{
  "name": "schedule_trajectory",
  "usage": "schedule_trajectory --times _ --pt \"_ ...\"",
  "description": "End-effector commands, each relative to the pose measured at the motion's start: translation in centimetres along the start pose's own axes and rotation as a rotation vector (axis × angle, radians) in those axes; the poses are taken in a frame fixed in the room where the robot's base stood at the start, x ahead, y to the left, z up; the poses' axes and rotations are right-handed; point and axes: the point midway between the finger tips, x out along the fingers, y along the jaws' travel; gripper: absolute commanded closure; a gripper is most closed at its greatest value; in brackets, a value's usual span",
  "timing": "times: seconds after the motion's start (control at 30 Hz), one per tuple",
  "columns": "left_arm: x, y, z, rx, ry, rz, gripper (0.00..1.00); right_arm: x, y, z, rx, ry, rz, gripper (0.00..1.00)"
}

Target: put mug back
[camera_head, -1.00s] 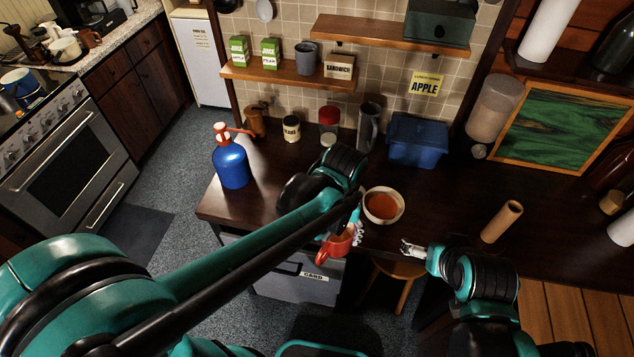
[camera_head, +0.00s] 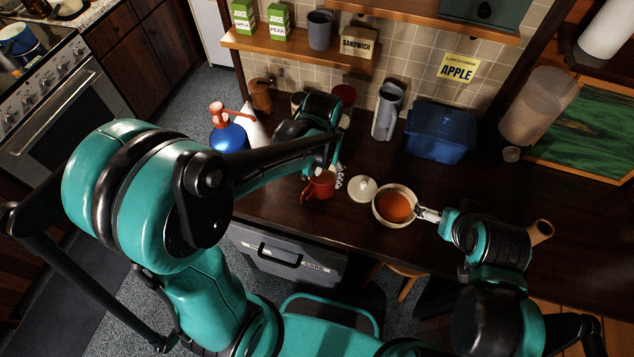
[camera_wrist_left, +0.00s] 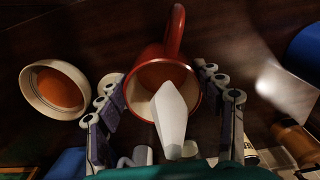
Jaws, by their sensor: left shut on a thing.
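A red mug (camera_head: 320,185) is held in my left gripper (camera_head: 328,178), low over the dark counter (camera_head: 300,222) or touching it; I cannot tell which. In the left wrist view the mug (camera_wrist_left: 177,38) has its handle pointing up, with the gripper's fingers (camera_wrist_left: 165,112) on both sides of it. A pale pointed shape covers part of its opening. My right gripper (camera_head: 428,214) is at the right rim of a cream bowl (camera_head: 381,219) with orange-brown contents; its grip is unclear.
A white lid (camera_head: 362,189) lies between mug and bowl. A blue bottle (camera_head: 228,138) stands at left, a grey pitcher (camera_head: 387,112) and blue bin (camera_head: 440,132) behind. The wooden shelf (camera_head: 262,50) holds juice boxes (camera_head: 281,22), a grey cup (camera_head: 320,30) and a sandwich box (camera_head: 358,43).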

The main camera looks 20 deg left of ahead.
Motion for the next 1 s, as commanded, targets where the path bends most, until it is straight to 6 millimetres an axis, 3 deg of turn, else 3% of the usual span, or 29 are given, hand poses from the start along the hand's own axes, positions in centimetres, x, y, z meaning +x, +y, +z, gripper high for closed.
schedule_trajectory --times 0.13,0.47,0.87,0.9,0.97,1.0 --pt "0.9 -1.4 -0.7 -0.001 0.000 0.000 0.93 0.2 0.0 0.2 0.000 0.000 0.000 0.09" --pt "4.8 -1.5 -0.8 0.001 0.000 0.000 0.93 1.1 0.0 0.8 0.000 0.000 0.000 0.09" --pt "5.4 -1.5 -0.8 0.001 0.000 0.000 0.93 1.4 0.0 1.0 0.000 0.000 0.000 0.09" --pt "5.4 -1.5 -0.8 0.001 0.000 0.000 0.31 1.4 0.0 1.0 0.000 0.000 0.000 0.09" --pt "5.3 -1.5 -0.8 0.001 0.000 0.000 0.15 1.3 0.0 0.9 0.000 0.000 0.000 0.09" --pt "5.3 -1.5 -0.8 0.001 0.000 0.000 0.12 1.3 0.0 0.9 0.000 0.000 0.000 0.09"
